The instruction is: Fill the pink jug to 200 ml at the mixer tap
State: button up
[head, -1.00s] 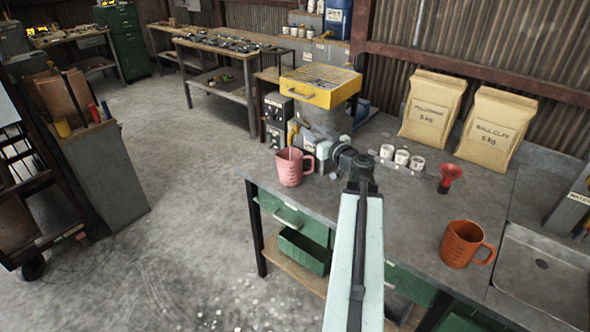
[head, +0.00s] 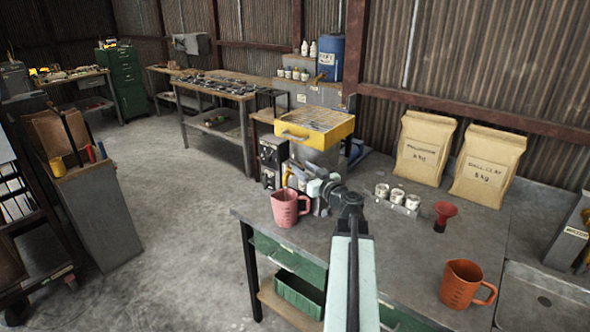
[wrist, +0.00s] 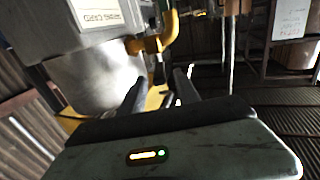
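The pink jug (head: 284,210) stands upright near the left edge of the workbench, under the mixer's tap. The mixer has a yellow top tray (head: 318,125), and its yellow tap (head: 288,176) shows just above the jug. In the wrist view the yellow tap (wrist: 152,45) is beside a pale metal drum (wrist: 95,82). My gripper (head: 310,184) is at the tap, just right of the jug, and partly hides the mixer. In the wrist view its two dark fingers (wrist: 160,88) are apart, just below the tap. The jug's liquid level cannot be read.
Two paper sacks (head: 487,167) lean at the back wall. The bench middle is clear apart from my arm.

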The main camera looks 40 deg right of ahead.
aim_at(292, 160)
jog(key=w, duration=0.3)
jog(key=w+d, duration=0.1)
jog(key=w, duration=0.1)
jog(key=shift+w, duration=0.2)
jog(key=shift+a, duration=0.1)
grip_shut()
dwell(1.0)
